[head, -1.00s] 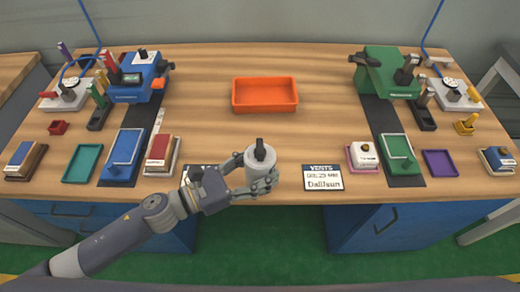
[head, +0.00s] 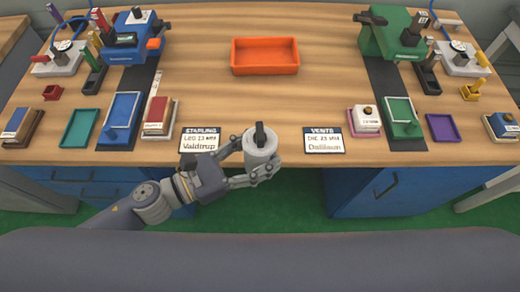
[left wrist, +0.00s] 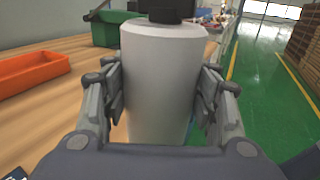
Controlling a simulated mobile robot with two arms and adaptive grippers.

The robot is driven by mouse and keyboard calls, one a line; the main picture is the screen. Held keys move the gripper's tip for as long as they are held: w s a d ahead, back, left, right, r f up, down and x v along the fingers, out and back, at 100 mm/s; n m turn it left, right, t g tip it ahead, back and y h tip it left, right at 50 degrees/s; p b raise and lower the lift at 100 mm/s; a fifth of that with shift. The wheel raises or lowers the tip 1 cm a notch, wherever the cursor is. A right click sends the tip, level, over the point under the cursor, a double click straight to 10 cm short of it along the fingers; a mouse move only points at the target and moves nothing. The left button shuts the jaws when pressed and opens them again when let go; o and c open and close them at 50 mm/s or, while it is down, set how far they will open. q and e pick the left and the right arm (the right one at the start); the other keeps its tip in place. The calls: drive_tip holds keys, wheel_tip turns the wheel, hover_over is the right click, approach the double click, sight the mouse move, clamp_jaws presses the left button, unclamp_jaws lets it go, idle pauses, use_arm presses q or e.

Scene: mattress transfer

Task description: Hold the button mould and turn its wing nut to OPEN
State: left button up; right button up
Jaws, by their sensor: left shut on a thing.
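The button mould (head: 262,155) is a pale grey upright cylinder with a black wing nut (head: 260,134) on top. In the head view it shows in the middle, at the table's front edge between the two cards. My left gripper (head: 258,164) is shut on its side, with fingers around the body. In the left wrist view the mould (left wrist: 162,80) stands between the fingers, and only the lower part of the black top (left wrist: 166,10) shows. No OPEN mark is legible on it. My right gripper is not in view.
An empty orange tray (head: 265,69) stands at the back middle of the wooden table (head: 220,110). Two cards, Starling (head: 199,141) and Vento (head: 324,140), lie at the front edge. Blue (head: 128,46) and green (head: 400,38) machines stand at the back sides. The table's middle is clear.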

use_arm(q)
drive_tip(key=shift+w+r, duration=0.15)
drive_tip(key=shift+w, duration=1.05)
drive_tip(key=w+b, duration=0.1)
drive_tip(key=w, duration=1.2)
drive_tip(key=shift+w, duration=0.2)
idle(0.4)
drive_tip(key=shift+f, duration=0.25)
drive_tip(key=shift+f+b, duration=1.75)
drive_tip(key=shift+b, duration=0.2)
